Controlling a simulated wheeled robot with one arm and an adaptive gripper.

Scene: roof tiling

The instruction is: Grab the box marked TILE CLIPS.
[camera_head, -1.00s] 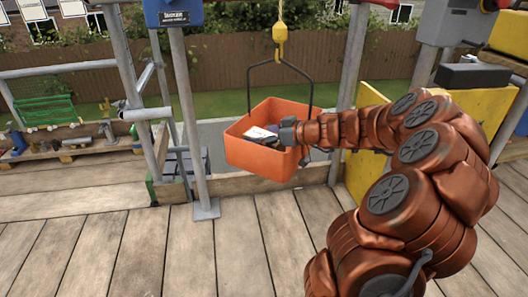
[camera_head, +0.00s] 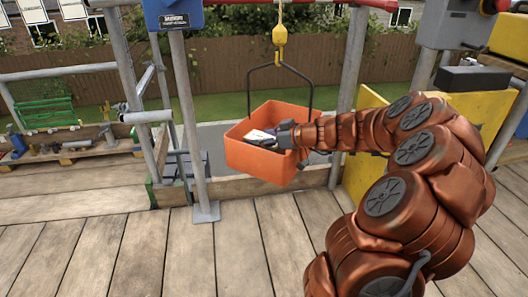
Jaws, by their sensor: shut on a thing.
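An orange tub (camera_head: 262,160) hangs by a dark bail from a yellow hook (camera_head: 280,36). My gripper (camera_head: 272,141) reaches over the tub's right rim and is low in its opening. It is shut on a pale, box-like thing (camera_head: 258,136) at its tips, partly hidden by the fingers and the tub wall. The marking on it is too small to read, so I cannot tell whether it says TILE CLIPS. Other contents of the tub are mostly hidden.
Grey scaffold poles (camera_head: 192,130) stand left of the tub. A low bench (camera_head: 70,152) with tools is at the left. A yellow panel (camera_head: 366,180) stands behind my arm at the right. The plank deck (camera_head: 110,250) in front is clear.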

